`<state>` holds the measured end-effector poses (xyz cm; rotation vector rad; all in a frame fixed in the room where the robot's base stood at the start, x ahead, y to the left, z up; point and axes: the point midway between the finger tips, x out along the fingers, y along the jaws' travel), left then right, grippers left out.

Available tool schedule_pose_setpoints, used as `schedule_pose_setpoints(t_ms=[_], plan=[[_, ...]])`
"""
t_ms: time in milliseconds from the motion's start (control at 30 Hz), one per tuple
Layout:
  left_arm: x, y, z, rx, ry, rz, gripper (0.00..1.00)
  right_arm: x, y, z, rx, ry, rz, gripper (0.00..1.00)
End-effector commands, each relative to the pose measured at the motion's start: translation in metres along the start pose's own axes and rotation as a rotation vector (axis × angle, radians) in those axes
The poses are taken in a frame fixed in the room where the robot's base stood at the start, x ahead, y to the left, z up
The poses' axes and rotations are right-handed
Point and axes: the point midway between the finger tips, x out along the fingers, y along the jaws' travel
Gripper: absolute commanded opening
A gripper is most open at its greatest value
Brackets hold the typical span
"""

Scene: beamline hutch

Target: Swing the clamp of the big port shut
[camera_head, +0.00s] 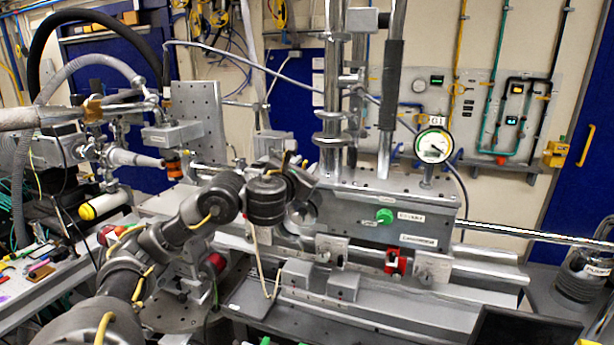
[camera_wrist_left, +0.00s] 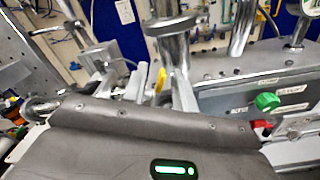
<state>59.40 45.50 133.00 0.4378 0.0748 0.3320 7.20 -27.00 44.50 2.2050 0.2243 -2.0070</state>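My left arm comes in from the lower left, and its gripper (camera_head: 298,175) is at the left end of the grey chamber (camera_head: 365,212). A round metal port (camera_head: 302,217) shows just below the gripper, partly covered by it. In the left wrist view two pale fingers (camera_wrist_left: 160,88) stand apart, with a small yellow piece (camera_wrist_left: 160,76) showing between or behind them. A shiny round flange on a tube (camera_wrist_left: 168,28) is just beyond the fingertips. I cannot make out the clamp clearly or tell whether anything touches it. My right gripper is not in view.
A green knob (camera_head: 385,215) and a red block (camera_head: 395,262) are on or near the chamber front. A gauge (camera_head: 433,145) and upright metal pipes (camera_head: 333,90) stand on top. Rails (camera_head: 400,310) run below. Hoses and fittings crowd the left; a pump (camera_head: 584,270) stands right.

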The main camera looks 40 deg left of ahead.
Motion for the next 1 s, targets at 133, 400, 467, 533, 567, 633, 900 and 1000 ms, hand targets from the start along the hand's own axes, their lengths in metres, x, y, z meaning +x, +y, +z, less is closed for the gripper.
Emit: schedule_pose_setpoints(t_ms=[133, 400, 467, 533, 567, 633, 900, 1000], plan=[[0.017, -0.002, -0.002, -0.003, 0.001, -0.001, 0.28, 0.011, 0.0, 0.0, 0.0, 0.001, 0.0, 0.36], [0.024, -0.001, 0.001, -0.001, 0.0, -0.003, 0.28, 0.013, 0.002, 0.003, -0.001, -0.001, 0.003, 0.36], [0.024, -0.001, 0.001, -0.001, 0.0, -0.002, 0.28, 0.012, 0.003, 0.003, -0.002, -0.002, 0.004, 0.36], [0.024, -0.001, 0.001, -0.001, 0.0, -0.002, 0.28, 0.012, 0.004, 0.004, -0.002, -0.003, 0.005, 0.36], [0.024, -0.001, 0.001, -0.001, 0.0, -0.002, 0.24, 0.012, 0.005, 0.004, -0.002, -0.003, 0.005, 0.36], [0.024, -0.001, 0.001, -0.001, 0.0, -0.002, 0.15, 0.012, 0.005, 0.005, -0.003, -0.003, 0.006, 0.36], [0.023, -0.001, 0.001, -0.001, 0.0, -0.002, 0.0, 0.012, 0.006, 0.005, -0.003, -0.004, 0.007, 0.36], [0.023, -0.001, 0.001, -0.001, 0.0, -0.002, 0.0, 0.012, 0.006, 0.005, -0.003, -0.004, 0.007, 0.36]])
